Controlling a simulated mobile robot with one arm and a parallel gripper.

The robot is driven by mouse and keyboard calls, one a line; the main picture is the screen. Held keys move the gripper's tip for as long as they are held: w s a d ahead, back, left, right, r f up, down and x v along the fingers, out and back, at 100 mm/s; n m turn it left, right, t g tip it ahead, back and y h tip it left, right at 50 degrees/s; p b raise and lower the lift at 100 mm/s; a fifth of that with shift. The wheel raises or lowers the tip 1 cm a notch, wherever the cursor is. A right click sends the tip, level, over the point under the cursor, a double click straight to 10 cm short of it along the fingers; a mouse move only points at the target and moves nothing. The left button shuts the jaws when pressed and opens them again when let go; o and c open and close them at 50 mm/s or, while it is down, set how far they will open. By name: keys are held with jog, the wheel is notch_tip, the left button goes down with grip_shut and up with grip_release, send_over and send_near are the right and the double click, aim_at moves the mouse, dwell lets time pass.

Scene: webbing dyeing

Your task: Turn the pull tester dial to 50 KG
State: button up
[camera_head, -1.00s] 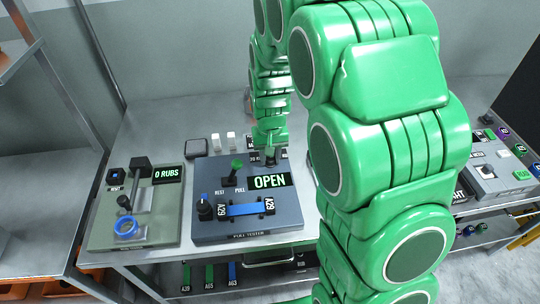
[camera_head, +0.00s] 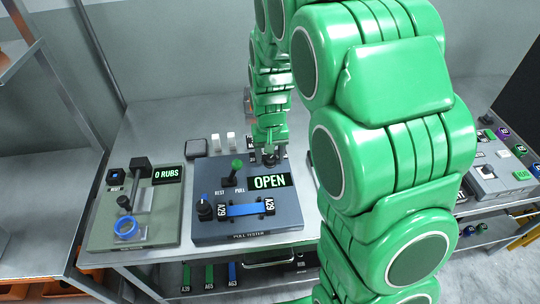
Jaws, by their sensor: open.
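The pull tester (camera_head: 248,222) is a blue-grey box on the bench, with a lit display (camera_head: 269,181) reading OPEN. A green-knobbed lever (camera_head: 235,170) stands between the REST and PULL labels. A blue strap (camera_head: 246,209) lies across its front between two clamps marked A29. A dark knob (camera_head: 204,208) sits at its left. My gripper (camera_head: 270,158) is open at the tester's back right edge, pointing down above the display. The dial there is largely hidden by the gripper, and its setting cannot be read.
A rub tester (camera_head: 160,233) showing 0 RUBS stands at left, with a blue ring (camera_head: 126,228). Small white blocks (camera_head: 231,141) and a dark square pad (camera_head: 195,147) lie behind. My arm blocks the bench's right middle. Another grey device (camera_head: 490,180) stands at far right.

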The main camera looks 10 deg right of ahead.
aim_at(270, 159)
notch_tip(270, 159, up, 7)
jog(key=shift+f, duration=0.2)
jog(key=shift+r, duration=0.15)
jog(key=shift+s, duration=0.15)
jog(key=s+d+r, duration=0.2)
jog(key=s+r, duration=0.1)
jog(key=s, duration=0.7)
jog(key=s+d+r+g, duration=0.1)
jog(key=s+d+r, duration=0.1)
jog(key=s, duration=0.9)
jog(key=s+d+r, duration=0.2)
jog(key=s+r, duration=0.2)
jog(key=s, duration=0.7)
jog(key=shift+d+g, duration=0.25)
jog(key=shift+g, duration=0.15)
